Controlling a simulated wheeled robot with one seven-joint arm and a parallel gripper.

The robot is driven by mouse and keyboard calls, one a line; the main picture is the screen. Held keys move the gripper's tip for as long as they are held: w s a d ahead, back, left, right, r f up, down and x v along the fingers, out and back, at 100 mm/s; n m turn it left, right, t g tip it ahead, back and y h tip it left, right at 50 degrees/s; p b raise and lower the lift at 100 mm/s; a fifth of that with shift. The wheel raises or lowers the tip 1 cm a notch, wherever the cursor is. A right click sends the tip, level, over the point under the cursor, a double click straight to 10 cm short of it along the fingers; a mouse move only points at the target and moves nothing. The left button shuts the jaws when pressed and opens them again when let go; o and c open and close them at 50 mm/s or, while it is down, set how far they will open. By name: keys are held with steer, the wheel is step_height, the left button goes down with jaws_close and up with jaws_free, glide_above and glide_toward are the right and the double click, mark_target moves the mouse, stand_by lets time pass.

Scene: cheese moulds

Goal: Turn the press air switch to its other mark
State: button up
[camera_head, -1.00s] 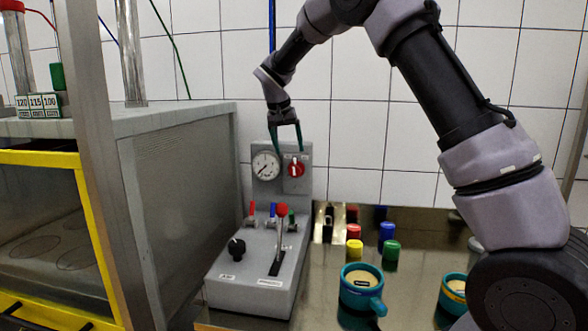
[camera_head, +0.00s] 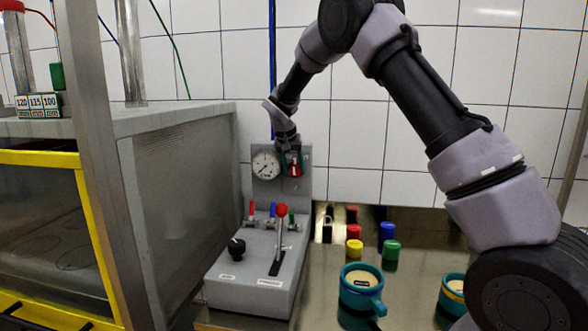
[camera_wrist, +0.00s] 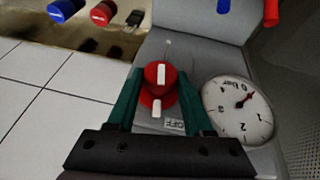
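A red rotary switch (camera_head: 295,170) with a white stripe sits on the upright grey panel beside a round gauge. In the wrist view the red switch (camera_wrist: 152,75) lies between my green fingers, its white stripe running nearly up and down in the picture. A small label reading OFF (camera_wrist: 173,125) shows beside it. My gripper (camera_head: 290,160) is up at the panel, its fingers on either side of the switch. In the wrist view my gripper (camera_wrist: 157,84) looks open, with narrow gaps to the knob; I see no clear contact.
The gauge (camera_head: 265,165) is close beside the switch. Below stand small red, blue and green valve handles, a red-topped lever (camera_head: 281,212) and a black knob (camera_head: 236,247). A teal mould (camera_head: 352,297) and coloured cylinders are on the steel table. A tiled wall is behind.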

jaws_close()
steer(key=shift+a, duration=0.1)
steer(key=h, duration=0.3)
steer(key=shift+a+f+n, duration=0.15)
steer(key=shift+a+n, duration=0.1)
steer(key=shift+n, duration=0.15)
steer(key=shift+w+a+n+g+h, duration=0.1)
steer(key=shift+n+g+h, duration=0.1)
steer(key=shift+h, duration=0.75)
steer(key=shift+a+n+g+h, duration=0.1)
steer(key=shift+n+g+h, duration=0.1)
steer(key=shift+h, duration=0.75)
steer(key=o, duration=0.7)
jaws_free()
steer(key=shift+f, duration=0.1)
